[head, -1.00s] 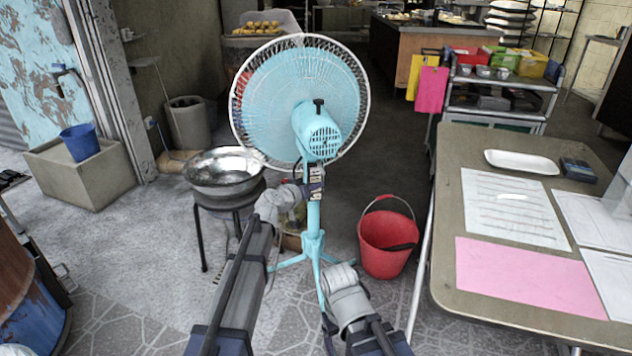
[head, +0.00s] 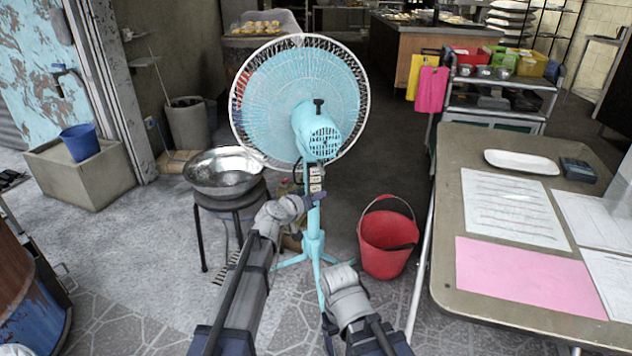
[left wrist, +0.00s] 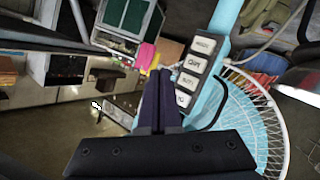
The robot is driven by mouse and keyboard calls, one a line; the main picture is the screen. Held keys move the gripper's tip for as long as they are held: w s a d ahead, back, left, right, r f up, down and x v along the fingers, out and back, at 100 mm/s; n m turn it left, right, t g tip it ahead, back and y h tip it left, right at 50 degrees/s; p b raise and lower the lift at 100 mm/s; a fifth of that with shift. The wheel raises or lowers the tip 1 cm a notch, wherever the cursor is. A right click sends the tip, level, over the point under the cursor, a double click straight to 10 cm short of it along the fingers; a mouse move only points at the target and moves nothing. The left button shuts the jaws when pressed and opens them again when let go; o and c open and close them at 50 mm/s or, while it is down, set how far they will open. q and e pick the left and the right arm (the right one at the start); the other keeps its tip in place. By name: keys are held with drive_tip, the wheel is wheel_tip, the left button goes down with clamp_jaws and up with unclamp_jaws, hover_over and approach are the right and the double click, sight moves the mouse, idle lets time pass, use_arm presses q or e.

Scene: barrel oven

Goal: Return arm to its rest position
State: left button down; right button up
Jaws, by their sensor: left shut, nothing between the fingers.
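The light-blue standing fan (head: 318,130) faces away in the head view, with its white-button switch panel (head: 315,178) on the pole. My left gripper (head: 316,197) is just below the panel, in front of the pole. In the left wrist view, the dark fingers (left wrist: 165,92) of my left gripper are together and empty, beside the switch panel (left wrist: 193,70). Whether they touch the panel or pole I cannot tell.
A steel bowl (head: 224,172) on a round stool stands left of the fan. A red bucket (head: 385,245) is close right of the fan base. A table (head: 455,165) with papers fills the right side. Open floor lies at the front left.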

use_arm(q)
drive_tip(key=s+d+f+m+g+y, duration=0.1)
drive_tip(key=s+d+f+m+g, duration=0.15)
drive_tip(key=s+f, duration=0.4)
drive_tip(key=s+d+f+m+g, duration=0.1)
drive_tip(key=s+d+f+g, duration=0.2)
drive_tip(key=s, duration=0.7)
drive_tip(key=s+a+f+g+y, duration=0.3)
drive_tip(key=s+a+g+y, duration=0.15)
drive_tip(key=s, duration=0.65)
drive_tip(key=s+a+f+g+y, duration=0.35)
drive_tip(key=s+a, duration=0.25)
drive_tip(key=s, duration=0.4)
wheel_tip(320, 180, up, 38)
drive_tip(key=p, duration=3.7)
drive_tip(key=shift+a+r+n+t+p, duration=0.15)
drive_tip(key=shift+a+n+t+p, duration=0.05)
drive_tip(key=shift+n+t+p, duration=0.2)
drive_tip(key=shift+w, duration=0.15)
